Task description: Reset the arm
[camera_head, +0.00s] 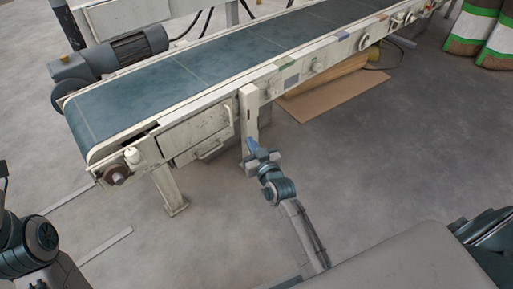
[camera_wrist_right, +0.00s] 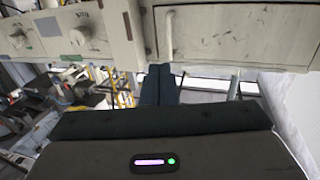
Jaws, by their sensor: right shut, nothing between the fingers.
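My right gripper (camera_head: 252,147) hangs in front of the near side of the conveyor, close to a white support leg. In the right wrist view its two dark fingers (camera_wrist_right: 158,84) lie together, shut with nothing between them. Joints of my left arm show at the lower left of the head view, but its gripper is not in view.
A conveyor (camera_head: 190,80) with an empty blue-green belt runs from left to upper right. A motor (camera_head: 138,46) is on its far side. Cardboard (camera_head: 330,95) lies under it. Green and white sacks (camera_head: 478,30) stand upper right. The grey floor is clear at right.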

